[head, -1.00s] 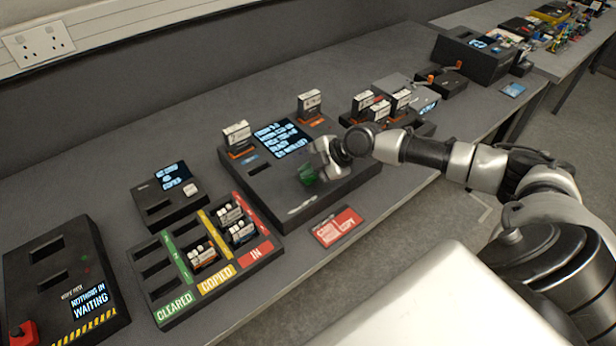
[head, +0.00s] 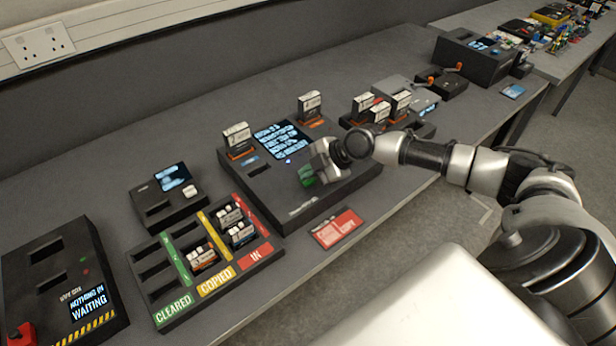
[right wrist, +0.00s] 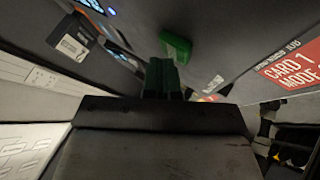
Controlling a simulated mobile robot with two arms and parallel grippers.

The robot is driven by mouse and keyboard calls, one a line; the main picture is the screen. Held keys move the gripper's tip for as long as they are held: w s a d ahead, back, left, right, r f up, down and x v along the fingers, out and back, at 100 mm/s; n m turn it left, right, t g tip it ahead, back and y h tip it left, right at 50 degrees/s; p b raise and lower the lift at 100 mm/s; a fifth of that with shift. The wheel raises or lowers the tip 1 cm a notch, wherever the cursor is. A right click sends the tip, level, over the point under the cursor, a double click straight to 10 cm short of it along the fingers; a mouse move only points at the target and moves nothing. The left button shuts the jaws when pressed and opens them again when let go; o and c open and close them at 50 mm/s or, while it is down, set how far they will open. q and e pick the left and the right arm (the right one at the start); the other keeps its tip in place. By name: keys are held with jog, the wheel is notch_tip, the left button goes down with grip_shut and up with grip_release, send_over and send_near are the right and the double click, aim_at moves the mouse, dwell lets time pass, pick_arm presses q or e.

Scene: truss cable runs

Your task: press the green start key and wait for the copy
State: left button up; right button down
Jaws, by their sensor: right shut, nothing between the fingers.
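The copier (head: 335,195) is a dark box on the bench with a lit screen (head: 285,140) and a card standing upright at the left (head: 237,138) and right (head: 311,106) of it. The green start key (head: 306,176) is on its front part, partly hidden by my right gripper (head: 316,170). The key also shows in the right wrist view (right wrist: 176,47), just beyond the fingertips (right wrist: 162,68). The right gripper is shut and empty; I cannot tell whether it touches the key. The screen text is too blurred to read. My left gripper is not in view.
A tray (head: 165,315) marked cleared, copied and in holds several cards. A small reader (head: 155,205) stands behind it. A box reading "nothing in waiting" (head: 110,325) is at left. A red card (head: 337,229) lies in front of the copier. More cards stand behind my arm.

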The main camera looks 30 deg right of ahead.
aim_at(308, 181)
jog(key=shift+r+p, duration=0.3)
jog(key=shift+r, duration=0.4)
jog(key=shift+r+p, duration=1.7)
jog(key=shift+r, duration=0.85)
jog(key=shift+f, duration=0.1)
